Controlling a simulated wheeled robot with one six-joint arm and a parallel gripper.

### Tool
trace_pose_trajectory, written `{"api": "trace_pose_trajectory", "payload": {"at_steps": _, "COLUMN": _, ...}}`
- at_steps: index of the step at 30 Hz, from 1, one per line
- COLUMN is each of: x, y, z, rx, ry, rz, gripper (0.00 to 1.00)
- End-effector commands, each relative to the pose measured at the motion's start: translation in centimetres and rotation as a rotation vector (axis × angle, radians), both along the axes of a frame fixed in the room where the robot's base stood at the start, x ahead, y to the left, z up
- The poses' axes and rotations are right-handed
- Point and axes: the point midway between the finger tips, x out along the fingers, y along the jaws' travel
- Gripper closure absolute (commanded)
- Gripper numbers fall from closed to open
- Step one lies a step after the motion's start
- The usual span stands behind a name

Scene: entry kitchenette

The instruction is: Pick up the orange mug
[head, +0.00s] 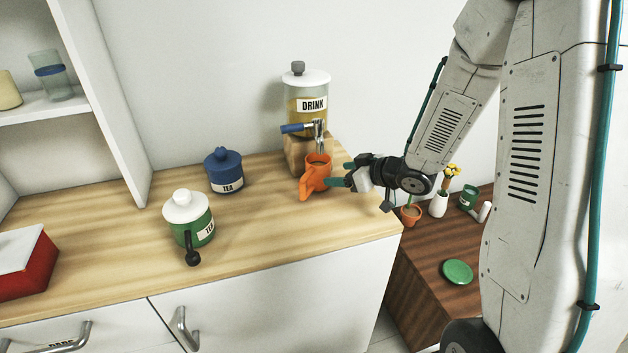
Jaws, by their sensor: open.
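The orange mug (315,175) stands upright on the light wooden counter, below the tap of the drink dispenser. Its handle points to the left and front, and something brownish shows inside it. My gripper (337,176) is just right of the mug, with its teal fingertips pointing left at the mug's side. The jaws are open. The fingertips look very close to the mug, but I cannot tell whether they touch it.
The drink dispenser (306,104) rests on a wooden block behind the mug. A blue tea jar (224,172) and a green tea jar (189,219) stand to the left. A red box (27,265) is at far left. A lower dark table (425,262) holds small pots at right.

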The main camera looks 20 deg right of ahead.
Motion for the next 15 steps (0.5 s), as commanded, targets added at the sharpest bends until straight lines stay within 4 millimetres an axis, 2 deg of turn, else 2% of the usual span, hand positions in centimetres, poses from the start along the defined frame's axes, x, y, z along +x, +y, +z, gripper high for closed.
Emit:
{"api": "trace_pose_trajectory", "payload": {"at_steps": 11, "x": 2.7, "y": 1.9, "z": -1.2, "rx": 0.012, "ry": -0.004, "rz": 0.011, "gripper": 0.3}}
{"api": "trace_pose_trajectory", "payload": {"at_steps": 15, "x": 4.4, "y": 3.0, "z": -1.6, "rx": 0.012, "ry": -0.005, "rz": 0.012, "gripper": 0.3}}
